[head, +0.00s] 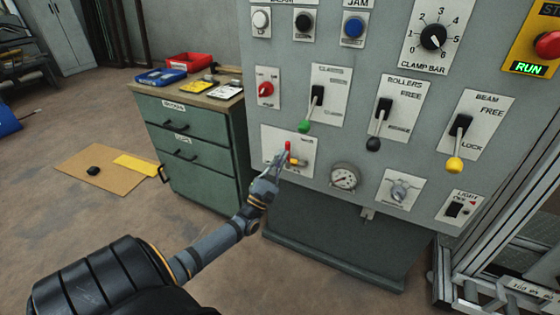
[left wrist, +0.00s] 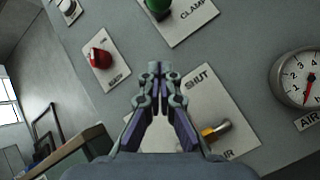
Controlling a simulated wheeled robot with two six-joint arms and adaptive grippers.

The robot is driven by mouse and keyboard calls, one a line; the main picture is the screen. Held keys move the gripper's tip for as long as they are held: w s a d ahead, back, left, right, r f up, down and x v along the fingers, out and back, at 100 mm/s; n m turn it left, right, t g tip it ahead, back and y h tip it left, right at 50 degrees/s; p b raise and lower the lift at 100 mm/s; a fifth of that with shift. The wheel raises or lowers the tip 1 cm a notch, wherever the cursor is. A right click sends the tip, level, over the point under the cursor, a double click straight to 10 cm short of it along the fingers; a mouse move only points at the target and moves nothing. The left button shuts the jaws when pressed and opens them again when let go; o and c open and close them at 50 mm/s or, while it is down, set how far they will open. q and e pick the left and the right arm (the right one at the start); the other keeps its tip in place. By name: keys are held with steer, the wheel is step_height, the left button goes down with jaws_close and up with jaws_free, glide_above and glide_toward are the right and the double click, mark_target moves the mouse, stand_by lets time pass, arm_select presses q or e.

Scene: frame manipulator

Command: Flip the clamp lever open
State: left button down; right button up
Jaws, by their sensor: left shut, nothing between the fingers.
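The clamp lever (head: 317,95) is on a white plate labelled CLAMPS on the grey panel. Its green knob (head: 304,127) hangs at the lower end, so the lever points down. In the left wrist view the green knob (left wrist: 158,6) is at the top edge, partly cut off. My left gripper (head: 283,158) is shut and empty, below and left of the green knob and apart from it. In the left wrist view its fingertips (left wrist: 157,68) are together, below the knob. My right gripper is not in view.
An air valve plate (head: 270,150) with a red and yellow handle lies behind my left gripper. A red rotary switch (head: 265,88) is to the left of the lever. The rollers lever (head: 378,120) and a gauge (head: 345,177) are to the right. A green cabinet (head: 200,150) stands left.

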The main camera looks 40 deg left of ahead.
mark_target(309, 114)
arm_select(q)
steer(key=w+d+r+p, duration=0.1)
steer(key=w+d+r, duration=0.1)
steer(key=r, duration=0.4)
steer(key=shift+w+d+r+p, duration=0.2)
steer(key=shift+w+p, duration=0.2)
steer(key=shift+w, duration=0.45)
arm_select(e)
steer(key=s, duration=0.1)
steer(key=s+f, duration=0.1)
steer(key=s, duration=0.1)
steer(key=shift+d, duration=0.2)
